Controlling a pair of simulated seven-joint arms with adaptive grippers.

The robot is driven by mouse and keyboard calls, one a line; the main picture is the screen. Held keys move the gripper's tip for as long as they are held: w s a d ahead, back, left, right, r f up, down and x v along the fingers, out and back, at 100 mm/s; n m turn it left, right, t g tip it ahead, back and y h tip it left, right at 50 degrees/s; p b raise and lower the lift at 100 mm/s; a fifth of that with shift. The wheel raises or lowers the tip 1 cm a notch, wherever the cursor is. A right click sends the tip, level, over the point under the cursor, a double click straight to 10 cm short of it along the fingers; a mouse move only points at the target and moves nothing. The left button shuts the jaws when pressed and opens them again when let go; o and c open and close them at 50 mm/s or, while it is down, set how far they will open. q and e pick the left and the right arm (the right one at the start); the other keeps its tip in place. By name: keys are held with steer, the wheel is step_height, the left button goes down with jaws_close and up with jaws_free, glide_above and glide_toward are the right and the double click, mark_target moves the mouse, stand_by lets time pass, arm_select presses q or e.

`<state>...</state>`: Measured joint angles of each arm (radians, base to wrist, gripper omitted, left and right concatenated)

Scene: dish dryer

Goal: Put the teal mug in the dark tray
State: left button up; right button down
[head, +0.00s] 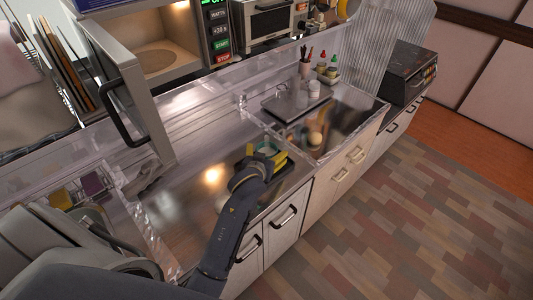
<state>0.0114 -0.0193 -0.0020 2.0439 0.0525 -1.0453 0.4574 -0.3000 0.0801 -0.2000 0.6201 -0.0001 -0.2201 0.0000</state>
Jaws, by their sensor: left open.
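My left gripper (270,153), with yellow fingers, is open above the steel counter near the sink. A small teal shape, which looks like the teal mug (266,146), shows at its fingers and is mostly hidden by them. I cannot tell whether the fingers touch it. A dark flat thing that looks like the dark tray (291,172) lies on the counter below and around the gripper, largely covered by my arm. I cannot tell whether the mug is over it or on it. My right gripper is not in view.
The sink (345,112) is to the right, with a round tan item (315,138) in it. An open microwave (160,60) stands behind, its door (120,95) reaching over the counter. A clear dish rack (90,190) is at left. Bare counter (190,180) lies left of my arm.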

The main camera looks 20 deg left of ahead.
arm_select(q)
steer(key=shift+r, duration=0.2)
steer(key=v, duration=1.2)
steer(key=shift+f, duration=0.1)
